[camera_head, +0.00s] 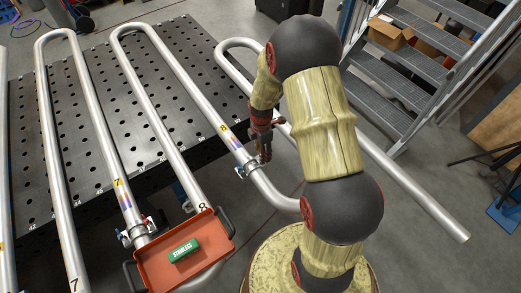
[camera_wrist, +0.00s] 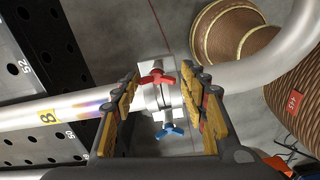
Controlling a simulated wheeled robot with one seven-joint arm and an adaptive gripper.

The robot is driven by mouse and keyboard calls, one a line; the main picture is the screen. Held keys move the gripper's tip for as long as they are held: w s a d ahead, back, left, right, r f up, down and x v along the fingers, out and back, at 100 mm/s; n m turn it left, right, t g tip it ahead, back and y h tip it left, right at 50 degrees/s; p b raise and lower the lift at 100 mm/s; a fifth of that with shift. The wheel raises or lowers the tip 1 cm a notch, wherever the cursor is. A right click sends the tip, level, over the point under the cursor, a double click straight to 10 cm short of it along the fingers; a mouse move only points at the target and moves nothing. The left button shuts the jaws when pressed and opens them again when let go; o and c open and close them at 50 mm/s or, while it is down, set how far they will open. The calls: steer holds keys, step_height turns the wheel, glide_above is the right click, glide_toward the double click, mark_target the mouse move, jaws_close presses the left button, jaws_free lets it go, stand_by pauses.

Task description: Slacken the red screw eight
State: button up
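The red screw (camera_wrist: 157,77) is a small winged knob on a metal clamp (camera_wrist: 150,98) around the pipe marked 8 (camera_wrist: 47,117). A blue winged screw (camera_wrist: 169,131) sits on the same clamp, below the red one in the wrist view. My gripper (camera_wrist: 163,74) is open, with one finger on each side of the red screw and a visible gap to it on both sides. In the head view my gripper (camera_head: 265,152) hangs close to the clamp (camera_head: 246,169) on pipe 8; the red screw is too small to make out there.
Another clamp (camera_head: 137,232) sits on pipe 7. A red tray (camera_head: 152,277) holding a green box (camera_head: 183,250) stands near the front. A perforated table (camera_head: 90,120) lies under the coils. A free pipe end (camera_head: 455,232) reaches right; metal stairs (camera_head: 400,85) stand behind it.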

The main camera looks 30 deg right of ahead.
steer(key=o, duration=0.4)
steer(key=shift+r, duration=0.1)
steer(key=shift+w, duration=0.15)
steer(key=shift+r, duration=0.3)
step_height(320, 180, up, 11)
steer(key=shift+r, duration=0.2)
stand_by(0.4)
